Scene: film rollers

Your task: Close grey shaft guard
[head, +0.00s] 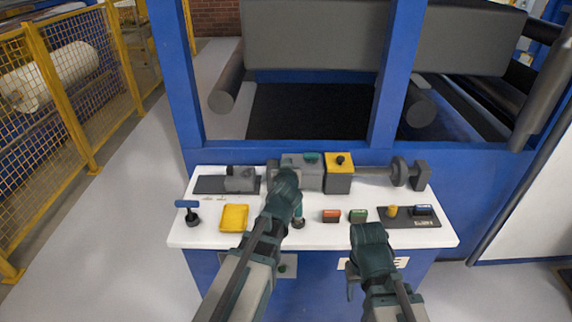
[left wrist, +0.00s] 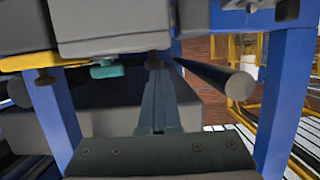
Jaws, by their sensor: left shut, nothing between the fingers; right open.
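The likely grey shaft guard (head: 308,178) is a grey housing at the back middle of the white bench, with a teal handle (head: 311,156) on top. It stands beside a yellow-topped block (head: 340,165) on the shaft line. In the left wrist view a grey housing (left wrist: 115,22) fills the top and the teal handle (left wrist: 108,69) shows below it. My left gripper (left wrist: 155,62) is shut and empty, its tips close to the housing; I cannot tell whether they touch. In the head view my left arm covers part of the housing. My right gripper (head: 370,240) is open over the bench's front right.
On the white bench (head: 210,228) lie a yellow tray (head: 234,218), a blue T-handle (head: 188,212), red (head: 332,215) and green (head: 358,215) blocks and a dark plate (head: 420,223). A disc (head: 400,170) sits on the shaft. Blue machine posts rise behind.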

